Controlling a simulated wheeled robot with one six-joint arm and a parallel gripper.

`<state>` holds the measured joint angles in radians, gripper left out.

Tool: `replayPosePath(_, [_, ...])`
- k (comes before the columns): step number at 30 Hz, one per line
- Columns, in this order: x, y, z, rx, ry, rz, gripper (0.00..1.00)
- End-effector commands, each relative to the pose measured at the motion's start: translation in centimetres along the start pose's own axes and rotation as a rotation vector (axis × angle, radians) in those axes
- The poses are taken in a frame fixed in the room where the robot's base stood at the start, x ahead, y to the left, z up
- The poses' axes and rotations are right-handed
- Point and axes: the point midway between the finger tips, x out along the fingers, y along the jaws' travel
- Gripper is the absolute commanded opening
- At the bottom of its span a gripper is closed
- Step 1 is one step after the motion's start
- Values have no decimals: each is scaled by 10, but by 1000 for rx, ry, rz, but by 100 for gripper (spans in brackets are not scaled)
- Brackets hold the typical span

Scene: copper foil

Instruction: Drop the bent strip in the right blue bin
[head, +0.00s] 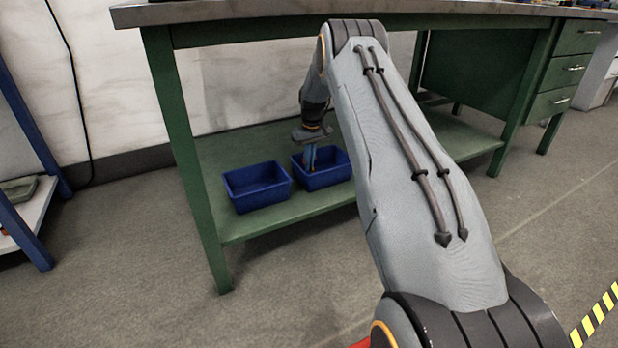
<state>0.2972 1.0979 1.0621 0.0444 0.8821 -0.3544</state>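Two blue bins stand side by side on the low green shelf under the workbench. The right blue bin (335,178) is partly behind my arm's wrist and fingers. The left blue bin (258,197) looks empty from here. My gripper (310,163) points down into the right bin, with its fingertips at or below the rim level. A small brownish patch shows by the fingertips, too small to identify as the bent strip. Whether the fingers are open or shut does not show.
The green shelf (270,222) has free room around the bins. The workbench top (240,11) is above, with green legs (185,150) at the left and a drawer unit (565,75) at the right. A blue-framed rack (25,215) stands far left. The floor is clear.

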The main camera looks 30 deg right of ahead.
Motion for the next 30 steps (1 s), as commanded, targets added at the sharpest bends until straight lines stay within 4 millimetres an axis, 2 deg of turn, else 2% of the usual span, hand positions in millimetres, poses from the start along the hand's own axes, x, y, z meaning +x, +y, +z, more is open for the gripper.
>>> replayPosePath(5, [17, -1, 0, -1, 1, 0, 0])
replayPosePath(12, [52, -4, 4, -4, 1, 0, 0])
replayPosePath(20, [51, -4, 4, -4, 2, 0, 0])
replayPosePath(30, [61, -4, 5, -4, 1, 0, 0])
